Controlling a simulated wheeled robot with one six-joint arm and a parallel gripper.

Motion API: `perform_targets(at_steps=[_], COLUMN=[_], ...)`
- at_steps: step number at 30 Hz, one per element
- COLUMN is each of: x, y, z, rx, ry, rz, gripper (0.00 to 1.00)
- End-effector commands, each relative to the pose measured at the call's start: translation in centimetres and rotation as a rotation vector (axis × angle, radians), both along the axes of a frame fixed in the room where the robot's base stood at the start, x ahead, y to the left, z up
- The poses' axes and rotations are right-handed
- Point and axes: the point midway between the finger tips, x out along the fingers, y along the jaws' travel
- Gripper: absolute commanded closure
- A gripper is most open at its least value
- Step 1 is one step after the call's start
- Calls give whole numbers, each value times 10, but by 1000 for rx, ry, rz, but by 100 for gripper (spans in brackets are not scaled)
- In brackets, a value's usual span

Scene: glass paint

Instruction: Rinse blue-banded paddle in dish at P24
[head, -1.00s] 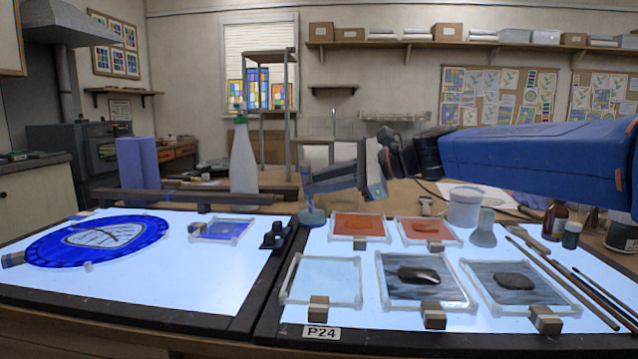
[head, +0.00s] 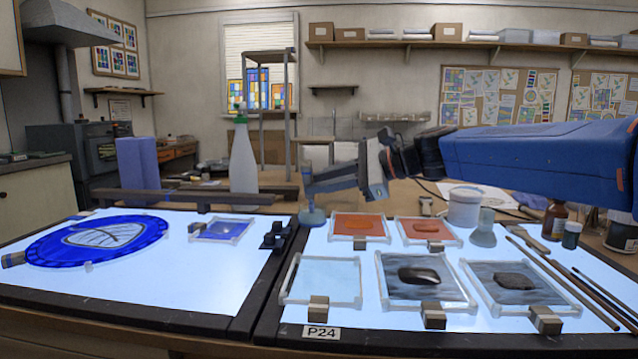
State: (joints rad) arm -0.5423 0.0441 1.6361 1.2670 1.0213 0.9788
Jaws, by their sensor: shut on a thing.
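My gripper (head: 310,185) is at the back left corner of the right light panel, shut on a slim upright thing that I take to be the paddle (head: 306,168). Its top shows a small bluish patch above the fingers, but the band is too small to make out clearly. Directly below the fingers is a small rounded grey-blue thing (head: 312,217), perhaps the dish; I cannot tell whether the paddle's lower end is inside it. The P24 label (head: 321,332) is on the front edge of the right panel.
Square framed panes stand on the right panel, including a clear one (head: 322,282) and an orange one (head: 358,227). A white tub (head: 464,207), a bottle (head: 553,222) and brushes (head: 565,280) are at right. A tall squeeze bottle (head: 243,165) stands behind.

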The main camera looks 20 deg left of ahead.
Motion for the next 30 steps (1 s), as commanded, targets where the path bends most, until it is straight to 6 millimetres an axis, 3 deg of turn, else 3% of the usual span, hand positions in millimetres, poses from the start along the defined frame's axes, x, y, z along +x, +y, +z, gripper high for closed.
perform_targets(at_steps=[8, 22, 30], x=[2, -1, 1], y=[-9, 5, -4], z=[0, 0, 0], rx=[1, 0, 0], ry=[0, 0, -1], rz=[-1, 0, -2], gripper=[100, 100, 100])
